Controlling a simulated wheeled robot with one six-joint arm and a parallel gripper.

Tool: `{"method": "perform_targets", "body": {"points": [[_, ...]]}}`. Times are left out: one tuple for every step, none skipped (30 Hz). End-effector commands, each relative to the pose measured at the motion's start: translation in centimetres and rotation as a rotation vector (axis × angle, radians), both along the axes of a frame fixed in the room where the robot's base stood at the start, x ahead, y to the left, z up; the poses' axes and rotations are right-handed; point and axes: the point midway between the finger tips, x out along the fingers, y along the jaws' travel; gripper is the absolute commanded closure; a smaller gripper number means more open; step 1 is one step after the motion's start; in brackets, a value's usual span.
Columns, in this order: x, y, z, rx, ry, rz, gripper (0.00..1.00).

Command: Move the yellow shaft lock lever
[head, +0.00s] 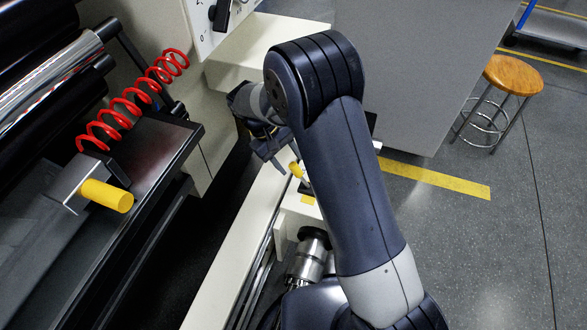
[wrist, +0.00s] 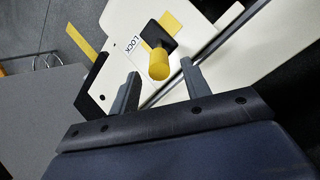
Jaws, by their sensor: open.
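The yellow shaft lock lever (wrist: 160,66) is a short round knob on a black mount, on a cream panel marked LOCK. In the wrist view it shows between the two fingers of my gripper (wrist: 161,70), which are open and spaced out to either side with no visible contact. In the head view a small part of the yellow lever (head: 296,170) shows just right of my gripper (head: 273,160). My arm hides much of the lever's mount there.
Another yellow cylinder handle (head: 107,195) sticks out from a grey bracket at the left. A red coiled cord (head: 130,103) runs above it beside shiny rollers (head: 50,75). A grey cabinet (head: 430,75) and a wooden stool (head: 514,75) stand at the right.

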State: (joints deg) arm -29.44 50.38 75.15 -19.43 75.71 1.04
Motion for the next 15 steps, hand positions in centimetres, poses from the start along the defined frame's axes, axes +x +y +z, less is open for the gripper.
{"method": "perform_targets", "body": {"points": [[-0.1,-0.4,-1.0,-0.001,0.001,-0.001,0.55],[-0.2,-0.6,-1.3,-0.001,0.001,-0.001,0.55],[-0.2,-0.9,-1.8,-0.001,0.001,-0.001,0.55],[-0.3,-1.0,-2.1,-0.001,0.000,-0.001,0.55],[-0.3,-1.2,-2.3,-0.001,0.000,-0.001,0.55],[-0.4,-1.3,-2.6,-0.001,0.000,-0.001,0.55],[-0.4,-1.4,-2.7,0.000,0.000,-0.001,0.55],[-0.4,-1.4,-2.9,0.000,-0.001,-0.001,0.55],[-0.4,-1.5,-3.0,0.000,-0.001,-0.001,0.55],[-0.4,-1.5,-3.0,0.000,-0.001,-0.001,0.55],[-0.4,-1.5,-3.1,0.000,-0.001,-0.001,0.55],[-0.4,-1.6,-3.1,0.000,-0.001,-0.001,0.55],[-0.4,-1.6,-3.1,0.000,-0.001,-0.001,0.55],[-0.4,-1.6,-3.1,0.000,-0.001,-0.001,0.55],[-0.4,-1.6,-3.1,0.000,-0.001,-0.001,0.55]]}}
